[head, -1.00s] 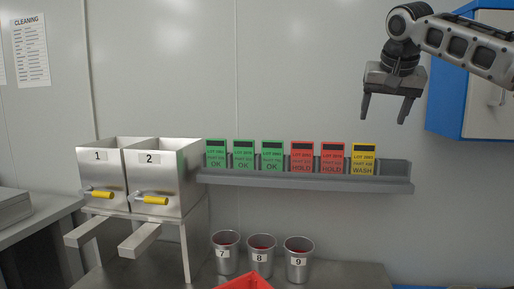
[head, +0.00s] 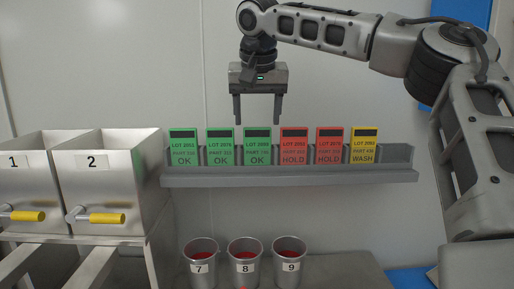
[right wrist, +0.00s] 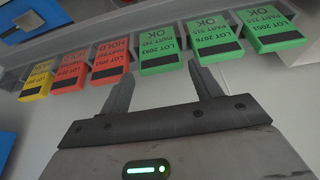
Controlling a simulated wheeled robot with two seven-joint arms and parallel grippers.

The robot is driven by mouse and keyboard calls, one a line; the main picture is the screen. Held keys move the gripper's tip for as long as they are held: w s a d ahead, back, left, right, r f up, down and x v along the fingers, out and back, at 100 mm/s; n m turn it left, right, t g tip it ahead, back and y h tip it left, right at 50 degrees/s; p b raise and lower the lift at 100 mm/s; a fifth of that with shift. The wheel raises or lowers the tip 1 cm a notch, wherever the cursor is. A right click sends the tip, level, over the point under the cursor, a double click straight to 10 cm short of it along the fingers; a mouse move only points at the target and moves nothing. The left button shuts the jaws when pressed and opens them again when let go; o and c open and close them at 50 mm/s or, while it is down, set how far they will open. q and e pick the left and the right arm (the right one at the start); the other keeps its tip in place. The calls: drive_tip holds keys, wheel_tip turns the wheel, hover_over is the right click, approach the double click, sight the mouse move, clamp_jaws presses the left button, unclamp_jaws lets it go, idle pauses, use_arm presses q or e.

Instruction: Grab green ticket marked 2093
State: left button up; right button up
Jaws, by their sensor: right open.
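Three green OK tickets stand in slots of a grey wall rack (head: 300,175). The rightmost green ticket (head: 257,150) appears to read LOT 2093; it also shows in the right wrist view (right wrist: 160,52). My right gripper (head: 257,118) is open and empty, fingers pointing down, just above the rightmost green ticket. In the right wrist view its fingers (right wrist: 160,80) lie on either side of that ticket's top end, apart from it. My left gripper is out of view.
Two red HOLD tickets (head: 294,150) (head: 329,150) and a yellow WASH ticket (head: 364,150) stand in the rack to the right, close by. Metal bins 1 (head: 30,190) and 2 (head: 115,185) are at left. Cups 7, 8 and 9 (head: 245,270) stand below the rack.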

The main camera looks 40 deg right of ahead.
sight(257, 128)
drive_tip(key=x, duration=0.3)
drive_tip(key=p+x, duration=0.1)
drive_tip(key=x, duration=0.1)
drive_tip(key=shift+w+d+f, duration=0.2)
drive_tip(key=shift+w+d, duration=0.1)
drive_tip(key=shift+d, duration=0.05)
drive_tip(key=c, duration=0.6)
